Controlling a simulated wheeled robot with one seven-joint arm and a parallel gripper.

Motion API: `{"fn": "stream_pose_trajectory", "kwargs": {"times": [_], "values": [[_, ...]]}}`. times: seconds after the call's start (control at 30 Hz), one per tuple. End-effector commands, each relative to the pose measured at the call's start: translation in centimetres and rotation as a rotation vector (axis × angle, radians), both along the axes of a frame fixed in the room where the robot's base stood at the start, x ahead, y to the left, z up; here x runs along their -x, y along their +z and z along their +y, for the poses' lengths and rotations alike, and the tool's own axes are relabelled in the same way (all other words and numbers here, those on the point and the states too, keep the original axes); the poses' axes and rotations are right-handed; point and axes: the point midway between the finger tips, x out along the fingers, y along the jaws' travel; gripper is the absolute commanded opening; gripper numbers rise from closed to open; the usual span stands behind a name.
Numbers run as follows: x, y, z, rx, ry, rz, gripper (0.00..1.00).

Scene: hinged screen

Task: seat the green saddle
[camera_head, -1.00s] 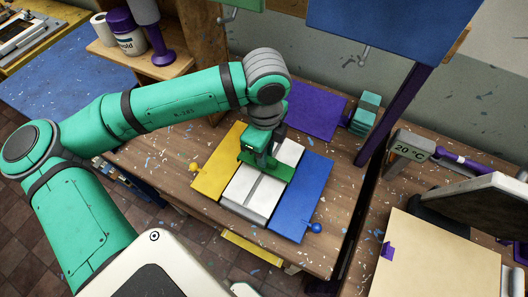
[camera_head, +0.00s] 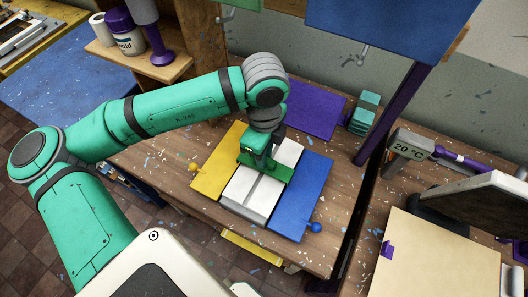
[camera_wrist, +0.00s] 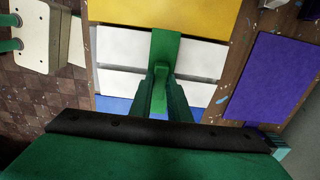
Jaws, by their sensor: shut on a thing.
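The green saddle (camera_head: 283,174) lies crosswise over the white block (camera_head: 240,194), between a yellow panel (camera_head: 216,172) and a blue panel (camera_head: 300,200). My gripper (camera_head: 263,160) is above it, shut on its raised grip. In the wrist view, the saddle (camera_wrist: 165,46) runs from the yellow panel's edge (camera_wrist: 200,12) across white panels (camera_wrist: 120,48) towards the blue. The fingers (camera_wrist: 162,88) close around its grip from both sides. The saddle's underside is hidden, so I cannot tell whether it touches the block fully.
A purple sheet (camera_head: 314,108) lies behind the panels, with teal blocks (camera_head: 364,112) beside it. A purple post (camera_head: 390,115) stands right of them. Small yellow (camera_head: 193,168) and blue (camera_head: 316,227) knobs stick out at the panel edges. Bare wood shows around the panels.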

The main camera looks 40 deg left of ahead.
Motion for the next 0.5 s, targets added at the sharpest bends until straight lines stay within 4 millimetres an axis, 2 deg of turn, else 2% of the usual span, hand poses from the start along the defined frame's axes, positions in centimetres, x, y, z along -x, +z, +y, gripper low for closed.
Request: {"fn": "stream_pose_trajectory", "kwargs": {"times": [0.47, 0.5], "values": [[0.01, -1.09, 0.01, -0.001, 0.000, 0.000, 0.00], [0.01, -1.08, 0.00, -0.001, 0.000, 0.000, 0.26]]}}
